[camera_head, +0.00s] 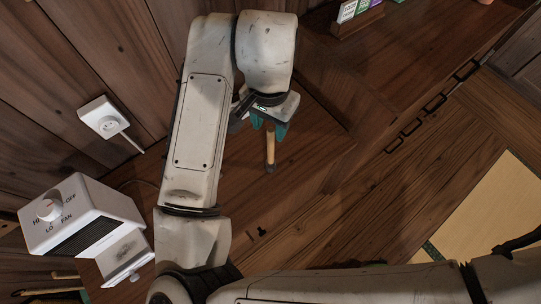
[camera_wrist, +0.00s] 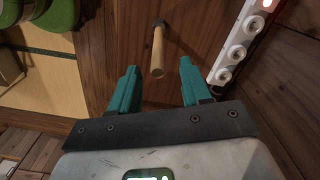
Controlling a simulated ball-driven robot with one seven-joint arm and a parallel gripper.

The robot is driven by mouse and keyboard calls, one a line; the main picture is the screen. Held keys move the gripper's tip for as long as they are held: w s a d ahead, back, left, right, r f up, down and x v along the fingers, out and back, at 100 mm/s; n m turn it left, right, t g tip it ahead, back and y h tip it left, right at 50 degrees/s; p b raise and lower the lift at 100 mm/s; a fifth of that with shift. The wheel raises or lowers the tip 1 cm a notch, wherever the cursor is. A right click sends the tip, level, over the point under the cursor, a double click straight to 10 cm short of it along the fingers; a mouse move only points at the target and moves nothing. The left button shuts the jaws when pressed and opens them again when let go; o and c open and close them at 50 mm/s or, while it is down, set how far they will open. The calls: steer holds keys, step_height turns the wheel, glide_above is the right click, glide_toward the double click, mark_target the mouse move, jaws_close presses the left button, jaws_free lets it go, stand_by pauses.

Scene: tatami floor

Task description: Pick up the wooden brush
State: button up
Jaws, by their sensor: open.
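The wooden brush (camera_head: 270,150) has a pale wooden handle and a dark end. In the head view it shows just below my gripper (camera_head: 268,128), with its upper part hidden by the gripper. In the wrist view the brush (camera_wrist: 158,52) lies on the brown wooden surface, dark end at the top and handle end toward me. My gripper (camera_wrist: 157,68) is open, with one teal finger on each side of the line of the handle. The handle's near end shows between the fingertips. No contact shows, and I cannot tell the height gap.
A white fan unit (camera_head: 84,212) stands at the left, and a white outlet box (camera_head: 103,118) is on the plank wall. A small rack (camera_head: 357,20) is at the top. A white strip with round sockets (camera_wrist: 238,45) lies right of the brush. Green round items (camera_wrist: 52,14) are upper left.

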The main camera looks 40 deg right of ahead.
mark_target(271, 140)
steer(key=shift+s+f+p, duration=0.15)
steer(key=shift+f+p, duration=0.2)
steer(key=shift+f, duration=2.85)
jaws_close()
